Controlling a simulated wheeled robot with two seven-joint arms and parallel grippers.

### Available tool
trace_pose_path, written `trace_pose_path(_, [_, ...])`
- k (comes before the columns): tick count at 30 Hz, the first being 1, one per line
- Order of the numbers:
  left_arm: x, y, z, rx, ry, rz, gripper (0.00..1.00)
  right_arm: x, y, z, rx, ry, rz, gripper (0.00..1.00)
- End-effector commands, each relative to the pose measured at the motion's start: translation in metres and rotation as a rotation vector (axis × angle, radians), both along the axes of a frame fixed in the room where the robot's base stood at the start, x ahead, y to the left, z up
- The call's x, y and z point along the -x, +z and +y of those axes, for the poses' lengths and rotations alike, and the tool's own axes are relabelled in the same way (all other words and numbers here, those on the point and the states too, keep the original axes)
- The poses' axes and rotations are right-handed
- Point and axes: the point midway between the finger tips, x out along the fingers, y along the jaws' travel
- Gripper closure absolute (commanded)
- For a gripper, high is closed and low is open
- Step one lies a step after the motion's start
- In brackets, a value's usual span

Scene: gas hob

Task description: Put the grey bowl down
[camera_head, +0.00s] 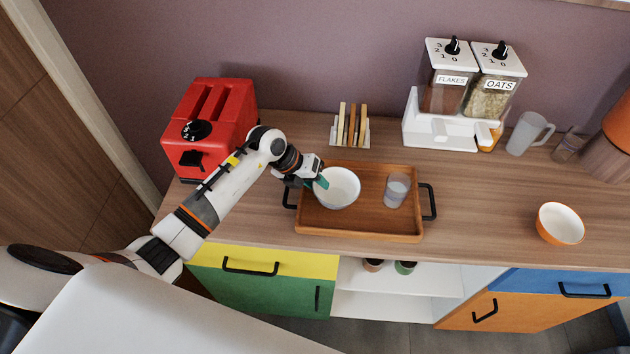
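The grey bowl (341,196), pale and near white, is upright at the left part of a wooden tray (383,232). I cannot tell whether its base touches the tray. My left gripper (320,183) is at the bowl's left rim, with a teal fingertip over the rim and the rim between its fingers. It looks shut on the rim; the outer finger is mostly hidden. My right gripper is not in view.
A glass (396,190) stands on the tray right of the bowl. The tray has black handles. A red toaster (212,125), toast rack (350,128) and cereal dispenser (440,125) stand behind. An orange bowl (560,224) is at right. Counter between tray and orange bowl is clear.

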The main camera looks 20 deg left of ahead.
Motion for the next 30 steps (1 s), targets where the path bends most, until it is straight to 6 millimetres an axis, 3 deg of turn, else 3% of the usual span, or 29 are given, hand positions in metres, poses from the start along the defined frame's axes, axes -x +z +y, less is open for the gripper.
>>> trace_pose_path(5, [0.006,0.019,0.011,-0.003,0.0,-0.005,0.68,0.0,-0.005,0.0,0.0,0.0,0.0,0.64])
trace_pose_path(18, [0.032,0.089,0.047,-0.002,0.001,-0.002,0.68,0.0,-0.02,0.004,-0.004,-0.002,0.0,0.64])
trace_pose_path(30, [0.036,0.101,0.051,0.0,0.0,0.0,0.68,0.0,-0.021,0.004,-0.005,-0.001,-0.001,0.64])
